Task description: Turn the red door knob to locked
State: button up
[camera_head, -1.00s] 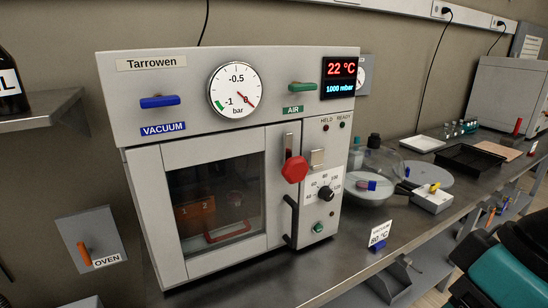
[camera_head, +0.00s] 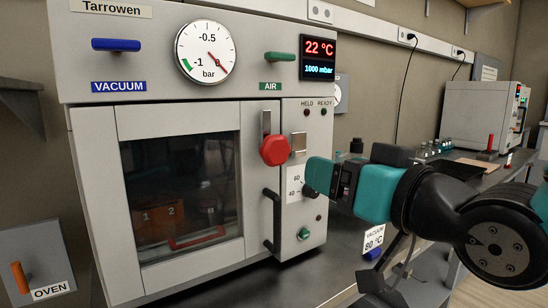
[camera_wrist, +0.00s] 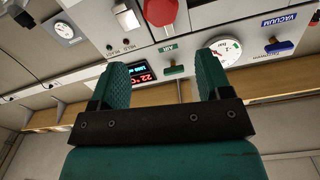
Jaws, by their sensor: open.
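The red door knob (camera_head: 275,151) is a faceted red knob on the right edge of the oven door, with a grey metal bar upright above it. It also shows at the top of the wrist view (camera_wrist: 160,12), upside down and cut by the frame edge. My gripper (camera_head: 322,175) is right of the knob in the head view, apart from it, and covers part of the dial on the control panel. In the wrist view my gripper (camera_wrist: 162,65) has its two teal fingers spread with nothing between them. The oven door (camera_head: 180,190) looks closed.
A black door handle (camera_head: 272,222) stands out below the knob. A blue VACUUM lever (camera_head: 116,45) and a green AIR lever (camera_head: 282,57) sit above. A gauge (camera_head: 205,52) and a display (camera_head: 318,58) are on the top panel.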

jog(key=x, duration=0.2)
jog(key=p, duration=1.4)
send_near(280, 148)
jog(key=x, duration=0.3)
jog(key=p+x, duration=0.6)
jog(key=shift+w+a+p, duration=0.1)
jog(key=shift+p, duration=0.25)
jog(key=shift+f+p+x, duration=0.25)
jog(key=shift+p+x, duration=0.8)
jog(key=shift+a+f, duration=0.1)
jog(key=c, duration=1)
